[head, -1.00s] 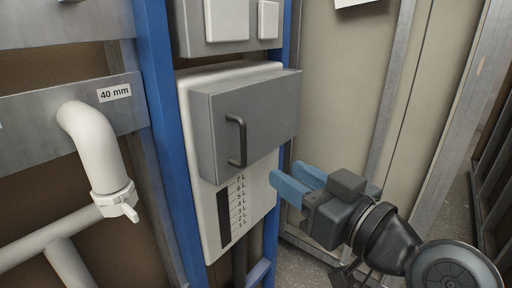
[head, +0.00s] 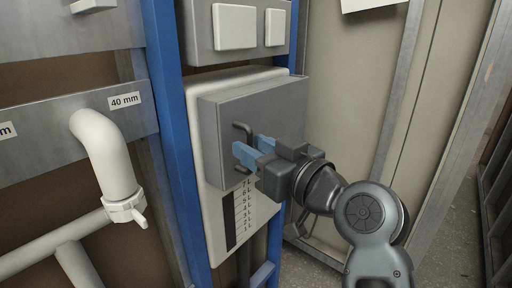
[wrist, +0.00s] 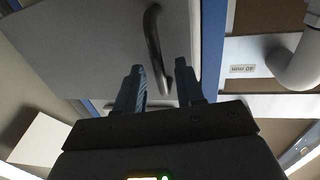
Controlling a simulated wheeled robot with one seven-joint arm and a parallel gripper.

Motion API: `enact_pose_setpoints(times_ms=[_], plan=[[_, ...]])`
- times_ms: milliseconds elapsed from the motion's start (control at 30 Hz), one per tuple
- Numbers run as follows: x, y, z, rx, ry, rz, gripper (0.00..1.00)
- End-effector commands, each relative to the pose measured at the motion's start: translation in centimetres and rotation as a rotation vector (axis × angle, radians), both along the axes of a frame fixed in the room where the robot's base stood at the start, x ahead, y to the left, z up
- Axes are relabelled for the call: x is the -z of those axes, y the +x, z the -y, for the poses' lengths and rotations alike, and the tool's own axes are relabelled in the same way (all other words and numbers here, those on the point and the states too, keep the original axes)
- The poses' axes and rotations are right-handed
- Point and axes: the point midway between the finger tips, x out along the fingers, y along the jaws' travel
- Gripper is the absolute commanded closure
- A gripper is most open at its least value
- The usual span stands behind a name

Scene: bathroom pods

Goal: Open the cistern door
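The grey cistern door (head: 222,116) is a box-like panel on the front of the white cistern (head: 216,226). It appears shut. Its dark vertical bar handle (head: 241,131) is partly hidden behind my gripper in the head view.
Blue uprights (head: 172,130) frame the cistern. A white pipe (head: 105,155) stands to the left under a "40 mm" label (head: 124,100). White flush plates (head: 234,27) sit above. A beige wall panel (head: 345,95) stands to the right, with some open floor.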

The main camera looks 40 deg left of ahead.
Motion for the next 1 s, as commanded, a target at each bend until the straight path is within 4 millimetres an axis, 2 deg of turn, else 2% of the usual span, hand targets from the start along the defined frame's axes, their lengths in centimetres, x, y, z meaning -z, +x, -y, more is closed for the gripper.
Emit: enact_pose_setpoints(times_ms=[133,533,1000], plan=[[0.01,0.01,0.01,0.0,0.0,0.0,0.63],[0.01,-0.01,0.03,0.0,0.0,0.0,1.0],[0.02,0.0,0.04,0.0,0.0,0.0,1.0]])
